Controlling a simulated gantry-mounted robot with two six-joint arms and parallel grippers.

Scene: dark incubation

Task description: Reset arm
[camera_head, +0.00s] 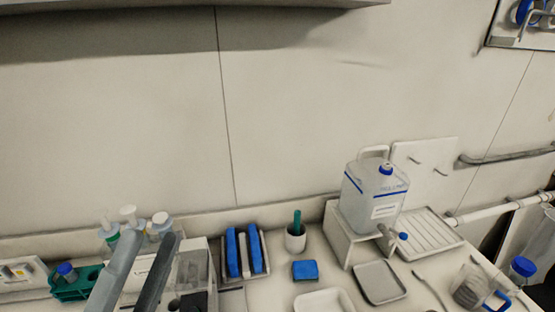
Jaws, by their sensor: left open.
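My left gripper (151,242) reaches up from the bottom edge at the left of the head view. Its two long grey fingers stand apart with nothing held between them. Behind the fingers are several white-capped bottles (128,216) and a white box-shaped device (190,262), both partly hidden by the fingers. I cannot tell whether the fingers touch them. My right gripper does not show.
A green rack (75,287) stands at the left. Blue racks (233,254), a white cup (295,240), a blue block (304,270) and white trays (380,282) cover the bench. A water container (370,207) sits on a white stand (341,238) at the right.

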